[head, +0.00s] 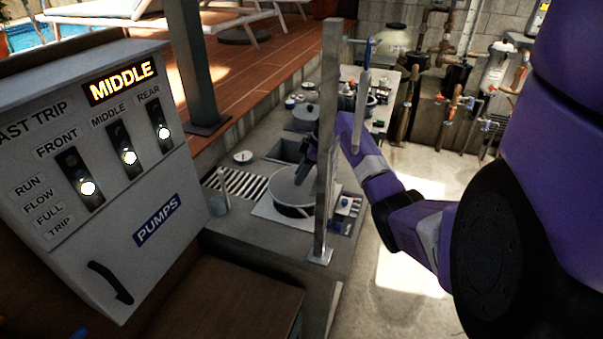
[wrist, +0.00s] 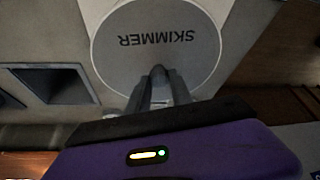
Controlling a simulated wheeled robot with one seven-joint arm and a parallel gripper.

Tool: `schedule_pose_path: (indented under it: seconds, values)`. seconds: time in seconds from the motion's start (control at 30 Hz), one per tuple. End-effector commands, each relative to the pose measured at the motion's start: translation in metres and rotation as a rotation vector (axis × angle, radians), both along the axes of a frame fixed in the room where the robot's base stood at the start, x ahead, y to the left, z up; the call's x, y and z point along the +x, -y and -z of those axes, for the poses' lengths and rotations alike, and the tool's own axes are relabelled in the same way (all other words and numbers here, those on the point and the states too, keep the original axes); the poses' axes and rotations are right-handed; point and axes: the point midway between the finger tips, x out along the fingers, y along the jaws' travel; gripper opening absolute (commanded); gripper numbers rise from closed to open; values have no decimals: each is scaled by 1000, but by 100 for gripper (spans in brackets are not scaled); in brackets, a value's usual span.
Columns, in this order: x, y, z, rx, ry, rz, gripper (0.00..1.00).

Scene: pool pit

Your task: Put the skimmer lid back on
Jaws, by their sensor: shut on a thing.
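The skimmer lid (head: 286,188) is a round grey disc over a pale square plate (head: 262,211) on the concrete ledge. In the wrist view the lid (wrist: 155,50) fills the upper middle, with SKIMMER upside down on it. My gripper (head: 303,172) is at the lid, partly hidden behind a metal post. In the wrist view its fingers (wrist: 160,82) are close together at the lid's near side, shut on the lid; the exact grip point is hard to see. The lid looks about level.
An upright metal post (head: 327,130) stands in front of my gripper. A dark square opening (head: 287,150) lies behind the lid, and a slotted grate (head: 236,184) to its left. The pump panel (head: 110,170) stands at left. Pots and small items crowd the ledge farther back.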

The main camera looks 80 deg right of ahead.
Motion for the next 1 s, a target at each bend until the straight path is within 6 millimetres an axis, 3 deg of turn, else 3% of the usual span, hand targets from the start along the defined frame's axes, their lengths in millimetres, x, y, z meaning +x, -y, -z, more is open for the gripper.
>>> schedule_pose_path:
  seconds: [0.53, 1.0]
  values:
    - [0, 0, 34, -1, -1, -3, 0]
    - [1, 0, 36, -1, 0, -2, 0]
